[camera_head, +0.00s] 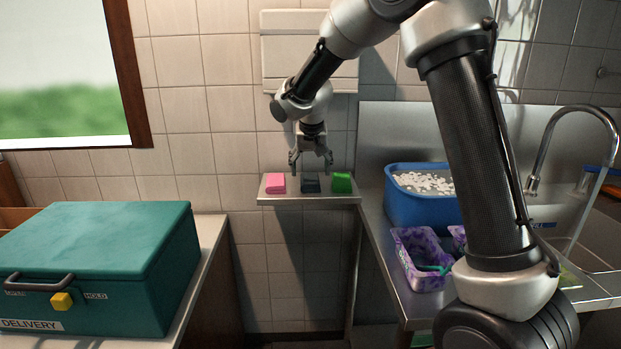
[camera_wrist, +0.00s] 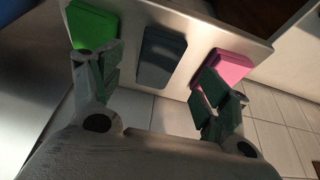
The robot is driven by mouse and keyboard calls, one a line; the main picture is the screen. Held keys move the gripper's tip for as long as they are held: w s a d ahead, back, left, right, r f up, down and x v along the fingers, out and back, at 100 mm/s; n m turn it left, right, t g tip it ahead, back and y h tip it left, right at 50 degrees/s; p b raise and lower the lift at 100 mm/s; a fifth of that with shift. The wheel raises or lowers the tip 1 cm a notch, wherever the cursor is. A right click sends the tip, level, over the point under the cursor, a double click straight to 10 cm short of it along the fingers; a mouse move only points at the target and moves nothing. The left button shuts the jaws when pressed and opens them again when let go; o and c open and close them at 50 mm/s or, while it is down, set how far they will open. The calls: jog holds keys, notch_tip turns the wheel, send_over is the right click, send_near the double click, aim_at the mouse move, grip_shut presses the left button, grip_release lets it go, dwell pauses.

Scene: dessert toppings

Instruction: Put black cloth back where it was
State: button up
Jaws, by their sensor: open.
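The black cloth (camera_head: 310,183), a dark grey folded block, lies on a small metal shelf (camera_head: 290,200) between a pink cloth (camera_head: 275,183) and a green cloth (camera_head: 341,183). In the wrist view the dark cloth (camera_wrist: 162,56) lies flat on the shelf, centred between my fingers. My gripper (camera_head: 311,163) is open and empty, pointing down just above the dark cloth. In the wrist view my gripper's fingers (camera_wrist: 155,88) are spread wide, the left one near the green cloth (camera_wrist: 93,24) and the right one overlapping the pink cloth (camera_wrist: 229,68).
A teal delivery box (camera_head: 100,265) stands on the left counter. On the right steel counter are a blue tub (camera_head: 410,208) of water with white pieces and purple patterned containers (camera_head: 418,262), beside a sink with a tap (camera_head: 585,112). A gap lies below the shelf.

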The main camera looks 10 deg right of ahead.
jog(key=s+d+r, duration=0.6)
jog(key=s+r, duration=0.4)
jog(key=s, duration=0.1)
jog(key=s+d, duration=0.3)
jog(key=s, duration=0.6)
jog(key=s+d+f+n, duration=0.1)
jog(key=s+d, duration=0.2)
jog(key=s, duration=0.7)
jog(key=s+d+f+n+y, duration=0.1)
jog(key=s+d, duration=0.2)
jog(key=s, duration=0.7)
jog(key=shift+s+d, duration=0.25)
jog(key=shift+d, duration=0.15)
